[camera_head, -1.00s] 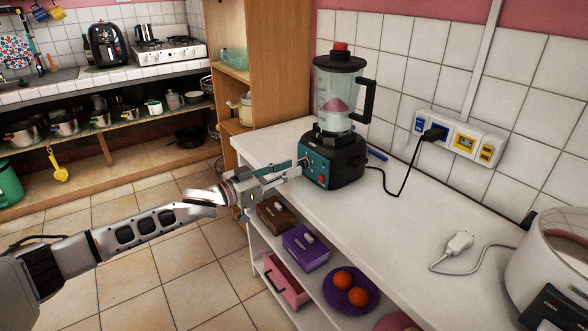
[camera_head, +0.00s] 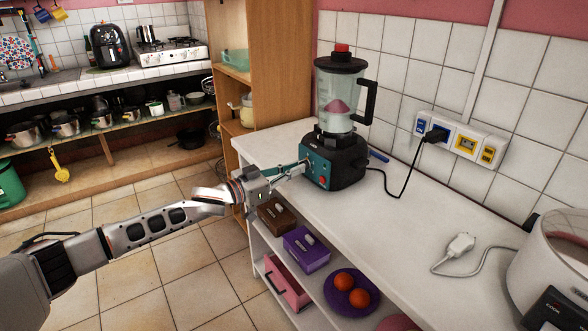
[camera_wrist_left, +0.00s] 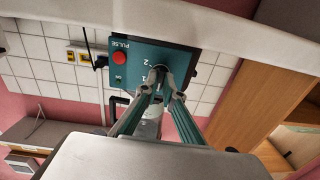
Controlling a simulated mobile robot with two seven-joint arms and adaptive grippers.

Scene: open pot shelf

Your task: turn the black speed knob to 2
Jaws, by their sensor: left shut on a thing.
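The blender (camera_head: 338,115) stands on the white counter with its teal control panel (camera_head: 314,167) facing my left arm. My left gripper (camera_head: 304,166) reaches the panel from the left, its fingertips at the knob. In the left wrist view the panel (camera_wrist_left: 128,62) appears upside-down in the room, with a red PULSE button (camera_wrist_left: 123,58) and the marks 2 and 1. There the left gripper (camera_wrist_left: 162,76) is shut on the black speed knob (camera_wrist_left: 158,70). The fingers hide most of the knob, so its pointer setting cannot be read. My right gripper is not in view.
The white counter (camera_head: 400,220) is largely clear right of the blender. A loose white plug (camera_head: 460,246) and a white cooker (camera_head: 552,255) lie farther right. The blender's cord runs to the wall socket (camera_head: 460,140). Boxes, including a purple one (camera_head: 306,250), sit on the shelf below.

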